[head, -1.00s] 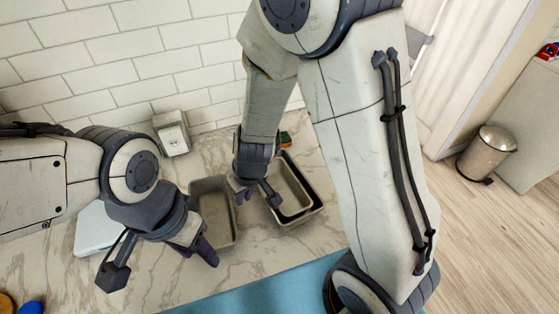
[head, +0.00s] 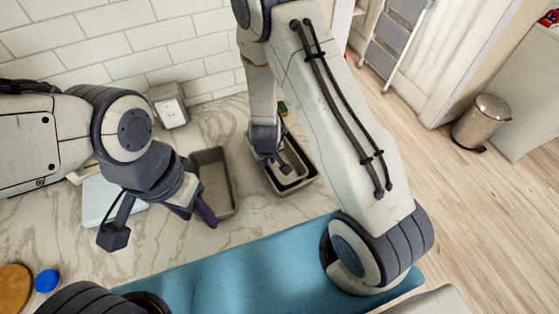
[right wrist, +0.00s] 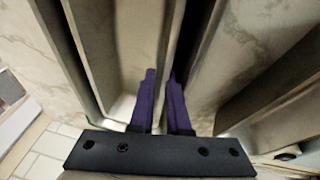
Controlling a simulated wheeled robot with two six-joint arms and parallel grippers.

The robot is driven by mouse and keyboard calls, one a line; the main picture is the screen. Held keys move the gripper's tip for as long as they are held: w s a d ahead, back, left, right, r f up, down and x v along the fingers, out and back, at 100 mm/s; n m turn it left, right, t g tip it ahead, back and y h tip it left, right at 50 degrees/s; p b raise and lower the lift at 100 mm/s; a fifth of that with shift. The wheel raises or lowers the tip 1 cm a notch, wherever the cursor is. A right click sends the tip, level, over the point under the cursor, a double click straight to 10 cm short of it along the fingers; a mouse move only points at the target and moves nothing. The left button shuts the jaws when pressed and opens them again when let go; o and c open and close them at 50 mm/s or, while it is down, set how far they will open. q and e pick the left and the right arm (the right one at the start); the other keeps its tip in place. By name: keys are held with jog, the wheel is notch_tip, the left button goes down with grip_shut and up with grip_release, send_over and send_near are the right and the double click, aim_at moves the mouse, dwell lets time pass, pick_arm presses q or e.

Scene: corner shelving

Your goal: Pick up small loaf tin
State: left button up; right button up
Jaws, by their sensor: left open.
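A grey loaf tin (head: 222,205) stands on the marble counter. To its right is a second loaf tin (head: 308,181), light inside with a dark inner edge, perhaps nested tins. I cannot tell which one is the small tin. My left gripper (head: 192,213) is open and empty, at the left edge of the grey tin. My right gripper (head: 281,168) is over the right tin. In the right wrist view its purple fingers (right wrist: 161,78) are close together beside tin walls, with a narrow gap. Whether they grip a wall is unclear.
A blue mat (head: 230,281) covers the front of the counter. A blue lid (head: 46,281) and a brown round thing (head: 15,284) are front left.

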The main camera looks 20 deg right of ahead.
jog(key=shift+x, duration=1.1)
grip_shut()
jog(key=shift+s, duration=0.15)
dwell(0.6)
